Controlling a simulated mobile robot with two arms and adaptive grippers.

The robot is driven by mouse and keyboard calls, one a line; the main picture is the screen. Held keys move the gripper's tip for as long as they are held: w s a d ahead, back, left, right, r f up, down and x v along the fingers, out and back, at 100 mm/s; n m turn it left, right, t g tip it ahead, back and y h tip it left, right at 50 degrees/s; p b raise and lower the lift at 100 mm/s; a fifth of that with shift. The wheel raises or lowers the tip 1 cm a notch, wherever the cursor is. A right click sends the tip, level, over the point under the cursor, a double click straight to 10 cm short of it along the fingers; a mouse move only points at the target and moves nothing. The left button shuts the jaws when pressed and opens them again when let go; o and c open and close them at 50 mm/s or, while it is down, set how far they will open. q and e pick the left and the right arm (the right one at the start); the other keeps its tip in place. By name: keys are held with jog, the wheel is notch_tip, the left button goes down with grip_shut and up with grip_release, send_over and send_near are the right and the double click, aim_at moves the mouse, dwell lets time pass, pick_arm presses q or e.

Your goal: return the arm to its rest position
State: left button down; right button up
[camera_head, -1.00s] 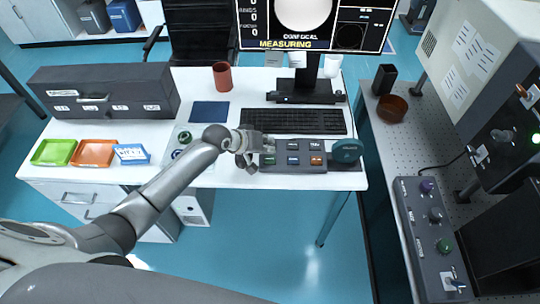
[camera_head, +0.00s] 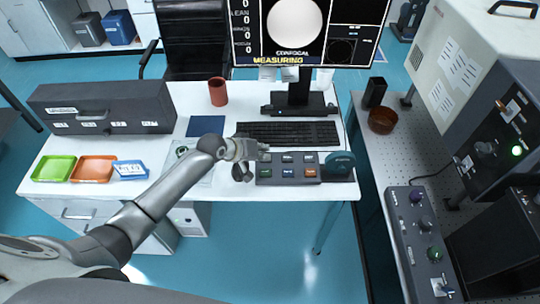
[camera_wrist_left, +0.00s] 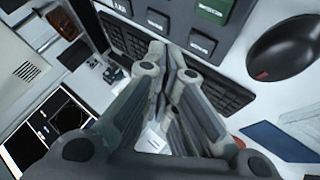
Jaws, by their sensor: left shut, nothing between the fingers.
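My left arm (camera_head: 165,195) reaches in from the lower left over the white desk. My left gripper (camera_head: 250,160) is shut and empty, just left of the grey button panel (camera_head: 289,182) and in front of the black keyboard (camera_head: 287,133). In the left wrist view the shut fingers (camera_wrist_left: 172,75) fill the middle, with the panel's buttons and the keyboard beyond them. I cannot tell from the pictures whether the fingers touch the panel. My right gripper is in neither view.
A monitor (camera_head: 300,60), a red cup (camera_head: 218,92) and a dark drawer box (camera_head: 103,108) stand on the desk (camera_head: 150,150). Green (camera_head: 54,169) and orange (camera_head: 93,169) trays lie at the left. A perforated table (camera_head: 407,150) with an instrument and control box (camera_head: 424,245) is at the right.

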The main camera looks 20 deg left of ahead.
pick_arm(q)
jog(key=s+d+f+m+g+y, duration=0.1)
jog(key=s+d+m, duration=0.1)
jog(key=s, duration=0.7)
jog(key=s+d+m+g, duration=0.1)
jog(key=s+d+m, duration=0.1)
jog(key=s, duration=0.7)
jog(key=s+a+r+g+y, duration=0.1)
jog(key=s+a+r+y, duration=0.15)
jog(key=s, duration=0.55)
jog(key=s+a+r+g+y, duration=0.15)
jog(key=s+a, duration=0.25)
jog(key=s, duration=0.4)
notch_tip(320, 180, down, 29)
jog(key=s+g+b, duration=0.1)
jog(key=b, duration=0.1)
jog(key=s+a+f+m+g+b, duration=0.1)
jog(key=s+a+f+b, duration=0.1)
jog(key=s+f, duration=1.4)
jog(key=shift+s+a+f, duration=0.2)
jog(key=shift+a+f, duration=0.3)
jog(key=shift+f, duration=0.1)
